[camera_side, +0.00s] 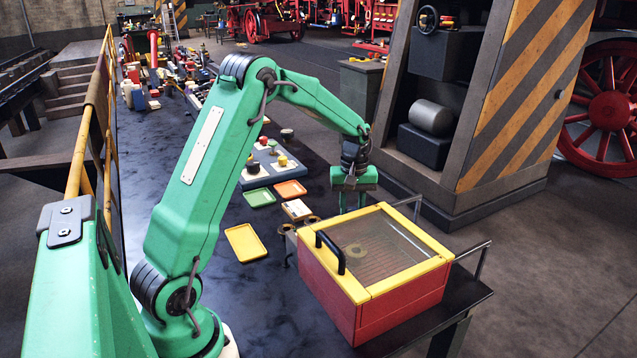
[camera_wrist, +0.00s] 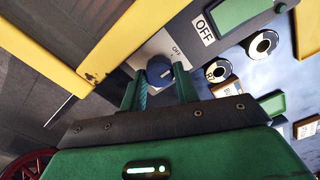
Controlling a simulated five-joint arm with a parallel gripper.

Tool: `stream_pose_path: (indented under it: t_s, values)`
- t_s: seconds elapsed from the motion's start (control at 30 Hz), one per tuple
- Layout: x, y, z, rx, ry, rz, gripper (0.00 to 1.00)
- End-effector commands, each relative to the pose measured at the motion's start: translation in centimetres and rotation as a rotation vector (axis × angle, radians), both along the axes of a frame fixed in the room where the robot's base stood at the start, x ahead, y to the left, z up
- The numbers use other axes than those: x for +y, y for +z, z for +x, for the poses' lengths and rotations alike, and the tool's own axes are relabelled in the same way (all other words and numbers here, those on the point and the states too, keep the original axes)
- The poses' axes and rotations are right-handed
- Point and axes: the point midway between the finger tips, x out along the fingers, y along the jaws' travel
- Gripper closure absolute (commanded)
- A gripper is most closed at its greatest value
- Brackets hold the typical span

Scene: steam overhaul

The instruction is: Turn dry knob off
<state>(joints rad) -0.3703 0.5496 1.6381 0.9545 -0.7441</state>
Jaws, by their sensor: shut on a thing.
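The dry knob (camera_wrist: 159,69) is a small dark blue knob with a white pointer mark, on a light plate in the wrist view. A small "OFF" is printed on the plate, above and right of the knob. In the side view my gripper (camera_side: 351,205) reaches down behind the red and yellow box (camera_side: 402,308), which hides the knob.
The box has a clear lid (camera_side: 375,245) and a black handle (camera_side: 330,252). A larger OFF label (camera_wrist: 204,29) and two round black-and-white pieces (camera_wrist: 262,44) are near the knob. Yellow (camera_side: 246,243), green and orange trays lie on the dark table. A striped pillar (camera_side: 527,85) stands behind.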

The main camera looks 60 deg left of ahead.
Motion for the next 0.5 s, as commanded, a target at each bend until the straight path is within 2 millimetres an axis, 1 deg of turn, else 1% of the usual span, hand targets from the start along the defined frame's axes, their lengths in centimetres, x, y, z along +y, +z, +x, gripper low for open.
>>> stream_pose_path:
  t_s: [0.1, 0.13, 0.17, 0.5]
  values:
    - [0.06, 0.27, 0.1, -0.004, 0.001, 0.002, 0.92]
    - [0.06, 0.27, 0.1, -0.004, 0.001, 0.002, 0.66]
    - [0.06, 0.27, 0.1, -0.004, 0.001, 0.002, 0.6]
    - [0.04, 0.19, 0.04, -0.002, 0.0, 0.001, 0.6]
